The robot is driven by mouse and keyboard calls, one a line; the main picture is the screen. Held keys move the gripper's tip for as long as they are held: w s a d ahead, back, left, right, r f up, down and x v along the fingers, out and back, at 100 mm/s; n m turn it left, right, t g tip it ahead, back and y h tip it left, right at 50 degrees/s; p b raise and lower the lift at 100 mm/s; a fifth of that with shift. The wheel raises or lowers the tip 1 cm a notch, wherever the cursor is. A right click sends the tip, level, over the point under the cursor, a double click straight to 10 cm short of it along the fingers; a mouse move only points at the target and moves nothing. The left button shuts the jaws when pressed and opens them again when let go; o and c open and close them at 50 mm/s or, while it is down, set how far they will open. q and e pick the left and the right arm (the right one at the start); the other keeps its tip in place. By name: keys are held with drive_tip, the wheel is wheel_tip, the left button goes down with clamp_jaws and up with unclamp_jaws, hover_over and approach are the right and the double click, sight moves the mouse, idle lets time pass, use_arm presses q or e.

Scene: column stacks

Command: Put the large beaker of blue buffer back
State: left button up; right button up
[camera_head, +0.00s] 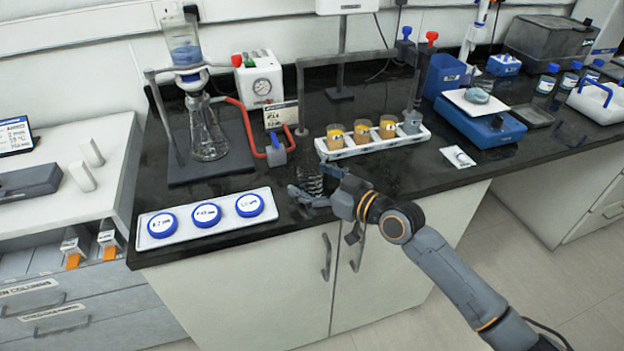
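My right gripper (315,184) is low over the front of the dark bench, between the white tray of blue-lidded dishes and the rack of amber containers. Its fingers look spread, with a dark ribbed patch between them, and I make out no beaker in them. Blue liquid shows in a clear glass vessel (183,42) at the top of the filter stand, above a conical flask (207,130). I cannot tell whether this vessel is the large beaker or a funnel cup. No other large beaker of blue liquid is clear in view. My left gripper is out of view.
The dish tray (175,237) lies at the front left edge. A white rack (349,152) holds several containers behind my gripper. A gauge box (259,80) with a red hose stands behind. A blue balance (480,123) is at right.

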drive_tip(key=shift+r, duration=0.15)
drive_tip(key=shift+s+d, duration=0.1)
drive_tip(key=shift+d, duration=0.05)
drive_tip(key=b+v, duration=0.1)
drive_tip(key=v, duration=1)
drive_tip(key=shift+s+d, duration=0.2)
drive_tip(key=shift+s, duration=0.05)
